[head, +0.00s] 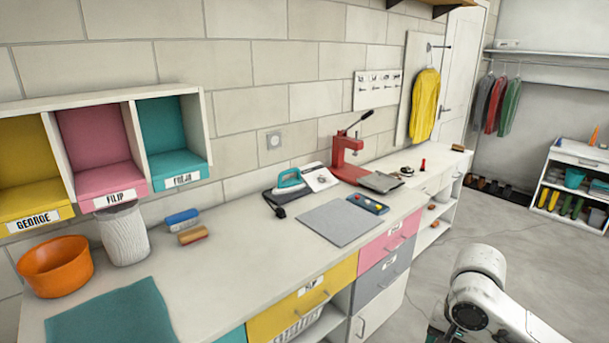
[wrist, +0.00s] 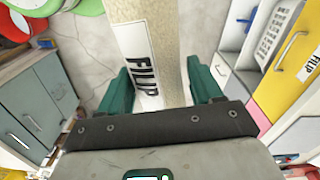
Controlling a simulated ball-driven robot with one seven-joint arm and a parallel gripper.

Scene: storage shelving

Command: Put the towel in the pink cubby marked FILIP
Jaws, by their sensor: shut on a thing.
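The pink cubby (head: 93,140) is the middle of three wall cubbies in the head view. It is marked FILIP on its front lip and looks empty. In the wrist view, my gripper (wrist: 159,66) has its two green fingers on either side of a beige, textured towel (wrist: 174,50). The towel bears a white FILIP label and is held between the fingers. Its far end runs out of the top of the picture. The gripper and towel are not in the head view, where only part of my arm shows at the lower right.
Yellow GEORGE (head: 22,165) and teal (head: 170,140) cubbies flank the pink one. An iron (head: 288,183) and red press (head: 346,155) stand further right.

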